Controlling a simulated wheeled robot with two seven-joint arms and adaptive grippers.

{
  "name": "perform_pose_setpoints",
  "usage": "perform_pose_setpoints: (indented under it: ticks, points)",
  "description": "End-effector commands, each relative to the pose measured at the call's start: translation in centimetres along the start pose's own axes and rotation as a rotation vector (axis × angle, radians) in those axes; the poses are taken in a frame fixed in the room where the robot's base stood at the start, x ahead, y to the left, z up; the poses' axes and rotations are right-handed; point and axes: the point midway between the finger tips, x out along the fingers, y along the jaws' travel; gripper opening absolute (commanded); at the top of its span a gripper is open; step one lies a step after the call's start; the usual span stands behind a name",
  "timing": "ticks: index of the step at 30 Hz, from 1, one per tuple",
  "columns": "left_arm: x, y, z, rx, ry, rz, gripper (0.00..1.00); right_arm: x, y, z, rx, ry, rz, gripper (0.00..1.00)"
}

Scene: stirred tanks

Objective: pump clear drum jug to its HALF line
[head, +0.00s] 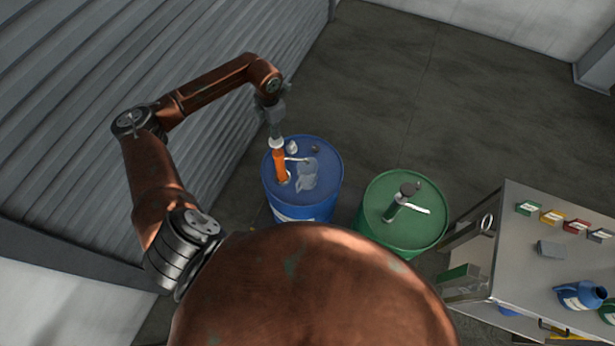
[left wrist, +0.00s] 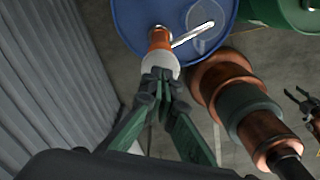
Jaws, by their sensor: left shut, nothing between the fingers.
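The clear jug (head: 308,176) stands on top of the blue drum (head: 325,163), beside an orange pump (head: 280,166) with a pale spout toward the jug. The jug shows faintly in the left wrist view (left wrist: 207,38); its level and HALF line are too small to read. My left gripper (head: 275,133) is above the pump, pointing down. In the left wrist view my left gripper (left wrist: 160,82) has its fingers together at the pump's pale top (left wrist: 160,64), with nothing between them. A small dark jaw-like part, perhaps my right gripper (left wrist: 303,100), shows at that view's right edge.
A grey table (head: 530,235) at lower right holds colored labelled blocks and a blue bottle (head: 580,294). A corrugated wall (head: 60,130) is at left. Bare floor lies behind the drums.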

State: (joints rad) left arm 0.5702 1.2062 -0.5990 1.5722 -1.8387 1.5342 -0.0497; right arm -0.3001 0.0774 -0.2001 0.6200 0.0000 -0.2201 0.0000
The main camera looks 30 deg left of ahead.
Motion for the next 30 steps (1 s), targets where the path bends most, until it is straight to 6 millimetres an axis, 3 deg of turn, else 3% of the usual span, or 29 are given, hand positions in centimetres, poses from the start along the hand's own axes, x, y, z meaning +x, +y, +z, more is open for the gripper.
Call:
perform_pose_setpoints:
  ticks: [30]
  points:
    - [2.8,0.0,0.0,0.0,0.001,0.0,0.0,2.1,0.3,0.4,-0.002,-0.002,0.004,0.49]
